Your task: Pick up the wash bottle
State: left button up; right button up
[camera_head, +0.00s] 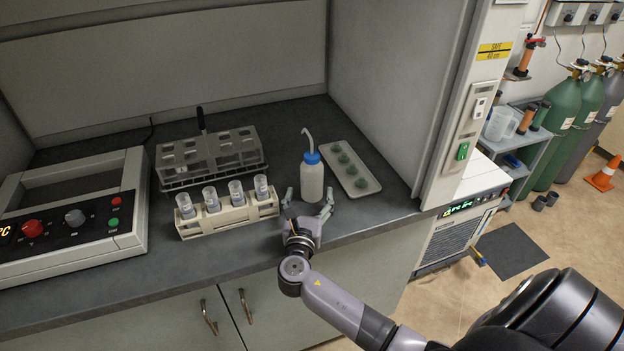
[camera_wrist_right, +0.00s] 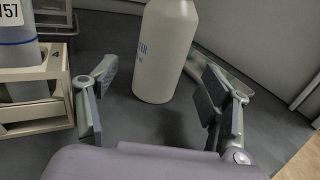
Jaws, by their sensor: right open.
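The wash bottle (camera_head: 312,180) is white with a blue cap and a bent spout, and stands upright on the dark worktop of the hood. In the right wrist view the bottle (camera_wrist_right: 165,50) stands just beyond the fingertips, its top out of frame. My right gripper (camera_head: 308,203) is open in front of the bottle, with one finger towards each side of it. In the right wrist view the open gripper (camera_wrist_right: 158,92) has nothing between its fingers, and the bottle is roughly centred ahead. My left gripper is not in view.
A beige rack (camera_head: 228,216) with several sample cups stands close left of the gripper. A grey tube rack (camera_head: 208,158) is behind it. A pale tray (camera_head: 350,168) with green items lies right of the bottle. A heating unit (camera_head: 75,225) fills the left side. The hood wall (camera_head: 395,80) rises at right.

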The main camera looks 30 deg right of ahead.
jog(key=shift+x, duration=0.85)
jog(key=p+x, duration=0.1)
jog(key=x, duration=0.3)
jog(key=shift+w+d, duration=0.2)
jog(key=shift+s, duration=0.1)
jog(key=shift+c, duration=0.4)
jog(key=c, duration=0.7)
jog(key=shift+r, duration=0.15)
